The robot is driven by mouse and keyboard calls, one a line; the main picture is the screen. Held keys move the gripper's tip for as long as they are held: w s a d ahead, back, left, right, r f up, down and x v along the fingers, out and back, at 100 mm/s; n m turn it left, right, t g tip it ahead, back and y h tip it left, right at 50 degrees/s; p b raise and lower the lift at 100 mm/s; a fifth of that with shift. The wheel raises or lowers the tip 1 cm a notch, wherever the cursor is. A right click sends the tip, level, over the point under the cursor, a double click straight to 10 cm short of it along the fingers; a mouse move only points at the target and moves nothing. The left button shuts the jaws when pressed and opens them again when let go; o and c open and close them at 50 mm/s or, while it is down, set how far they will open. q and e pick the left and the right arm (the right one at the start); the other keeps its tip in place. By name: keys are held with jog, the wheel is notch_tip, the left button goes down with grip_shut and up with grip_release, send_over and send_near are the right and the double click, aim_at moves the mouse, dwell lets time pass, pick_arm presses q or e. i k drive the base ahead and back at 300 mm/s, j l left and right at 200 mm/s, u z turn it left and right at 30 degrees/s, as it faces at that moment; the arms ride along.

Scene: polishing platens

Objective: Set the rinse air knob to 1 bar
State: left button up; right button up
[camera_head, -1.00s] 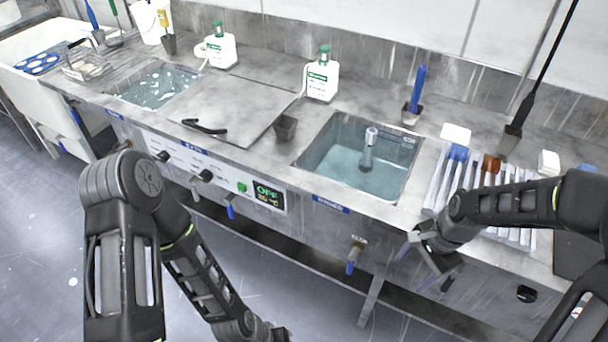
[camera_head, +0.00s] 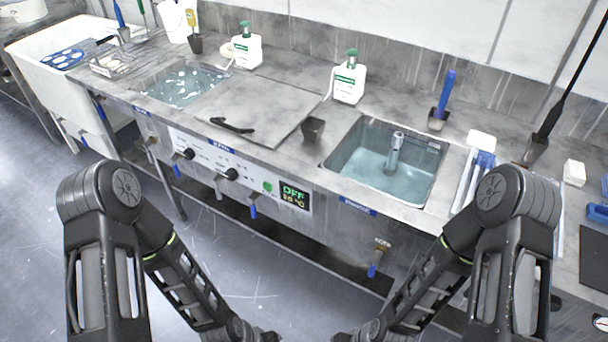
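No knob carries a label I can read as rinse air. Two black knobs, the left one (camera_head: 188,153) and the right one (camera_head: 230,174), sit on the white control panel (camera_head: 206,160) on the bench front. A small round gauge (camera_head: 600,322) shows at the lower right edge; its reading is too small to tell. A dark part on the front panel near it is mostly hidden behind my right arm. Both my arms fold down in front of the bench, their far ends at the bottom edge. The fingers of both grippers are out of the picture, away from the knobs.
The panel display (camera_head: 295,196) reads OFF. A water-filled sink (camera_head: 385,170) lies right of a lid (camera_head: 250,108) with a black handle. A blue-handled tap (camera_head: 373,268) juts from the front below the sink. White bottles (camera_head: 349,80) stand behind. Floor in front is clear.

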aim_at(556, 302)
jog(key=z, duration=2)
